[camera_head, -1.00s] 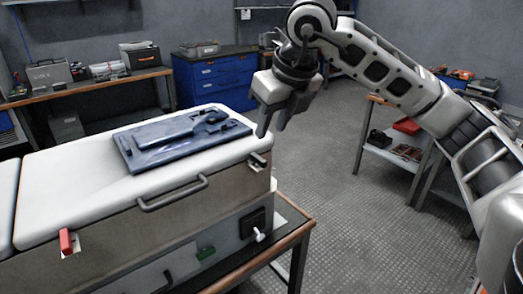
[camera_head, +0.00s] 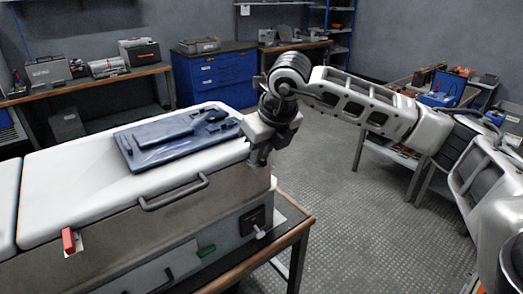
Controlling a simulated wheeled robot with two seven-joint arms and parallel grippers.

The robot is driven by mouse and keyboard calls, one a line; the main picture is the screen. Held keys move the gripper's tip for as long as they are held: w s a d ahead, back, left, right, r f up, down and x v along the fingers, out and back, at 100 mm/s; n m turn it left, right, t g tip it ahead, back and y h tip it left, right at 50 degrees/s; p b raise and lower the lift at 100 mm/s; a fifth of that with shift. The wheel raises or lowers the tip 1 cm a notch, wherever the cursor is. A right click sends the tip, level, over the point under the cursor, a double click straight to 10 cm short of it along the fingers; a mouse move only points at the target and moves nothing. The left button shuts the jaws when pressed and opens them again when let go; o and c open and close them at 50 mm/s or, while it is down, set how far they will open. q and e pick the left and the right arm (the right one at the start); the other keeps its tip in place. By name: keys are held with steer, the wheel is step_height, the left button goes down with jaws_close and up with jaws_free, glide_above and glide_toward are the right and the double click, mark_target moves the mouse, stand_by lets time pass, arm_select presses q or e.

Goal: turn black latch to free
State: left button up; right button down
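The capacitor bank is a long case (camera_head: 120,225) with a white lid and grey-brown sides, standing on a bench. The black latch at its right front corner, seen a second ago, is now hidden behind my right gripper. My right gripper (camera_head: 258,159) points down at that corner, its fingers at the height of the lid's edge. I cannot tell whether they touch the latch or how far apart they are. A red latch (camera_head: 68,240) sits on the front face at the left. My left gripper is not in view.
A dark blue panel (camera_head: 150,158) lies on the lid. A handle (camera_head: 174,193) sticks out from the front. Lower down are a green part (camera_head: 206,251) and a white knob (camera_head: 260,233). Blue drawers (camera_head: 215,78) and workbenches line the back.

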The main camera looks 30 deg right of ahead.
stand_by(0.4)
steer(key=shift+d+n+y+b, duration=0.15)
steer(key=shift+n+y+b, duration=0.4)
steer(key=shift+n, duration=0.55)
steer(key=shift+n+y+b, duration=0.25)
steer(key=shift+n+b, duration=0.1)
steer(key=shift+n, duration=0.55)
steer(key=n, duration=0.1)
steer(key=n+g, duration=0.1)
steer(key=shift+w+d+r+n+y, duration=0.1)
steer(key=shift+w+d+n+y, duration=0.1)
steer(key=shift+n+y, duration=0.15)
steer(key=n+g+y, duration=0.1)
steer(key=n, duration=0.2)
steer(key=n+g+p, duration=0.1)
steer(key=n, duration=0.2)
steer(key=shift+w+d+r+y, duration=0.1)
steer(key=shift+w+y, duration=0.1)
steer(key=shift+y, duration=0.15)
steer(key=shift+w+n+g+p, duration=0.1)
steer(key=shift+n+g+p, duration=0.2)
steer(key=shift+n, duration=0.65)
steer(key=shift+w+n+g, duration=0.15)
steer(key=shift+n+g, duration=0.45)
steer(key=shift+n, duration=1)
steer(key=shift+p, duration=0.3)
